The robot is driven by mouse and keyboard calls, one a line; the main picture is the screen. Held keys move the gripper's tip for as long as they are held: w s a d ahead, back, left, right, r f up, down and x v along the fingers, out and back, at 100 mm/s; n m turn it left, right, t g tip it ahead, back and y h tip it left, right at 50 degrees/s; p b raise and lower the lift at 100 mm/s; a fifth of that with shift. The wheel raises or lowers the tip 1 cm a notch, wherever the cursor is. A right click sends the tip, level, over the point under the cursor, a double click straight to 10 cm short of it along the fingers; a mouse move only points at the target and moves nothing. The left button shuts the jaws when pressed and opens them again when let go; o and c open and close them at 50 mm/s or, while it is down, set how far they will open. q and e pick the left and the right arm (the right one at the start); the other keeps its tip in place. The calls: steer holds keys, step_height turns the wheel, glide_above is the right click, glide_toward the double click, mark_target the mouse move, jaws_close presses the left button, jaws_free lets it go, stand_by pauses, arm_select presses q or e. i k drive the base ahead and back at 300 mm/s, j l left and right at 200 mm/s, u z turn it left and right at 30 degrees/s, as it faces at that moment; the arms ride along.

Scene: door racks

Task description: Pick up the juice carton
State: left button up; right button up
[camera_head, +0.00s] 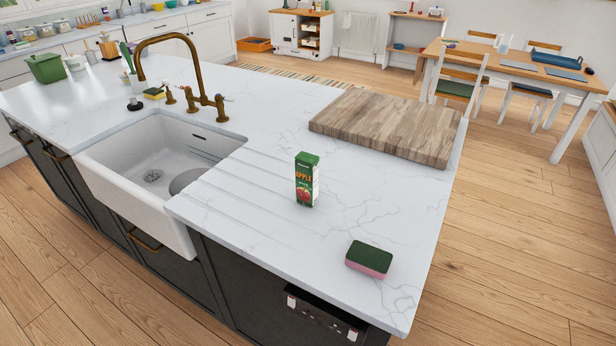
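The juice carton (307,180) is a small green box with apple pictures and orange lettering on its front. It stands upright on the white marble countertop (380,215) of the kitchen island, right of the sink. Nothing touches it. Neither of my grippers shows in the head view.
A green and pink sponge (369,259) lies in front and to the right of the carton, near the counter's front right corner. A thick wooden board (388,126) lies behind it. The white sink (165,165) with a brass faucet (190,75) is to the left. The counter around the carton is clear.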

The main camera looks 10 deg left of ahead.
mark_target(307, 164)
steer(key=j+z, duration=0.1)
steer(key=j, duration=0.85)
steer(key=k+j+z, duration=0.1)
steer(key=j, duration=0.85)
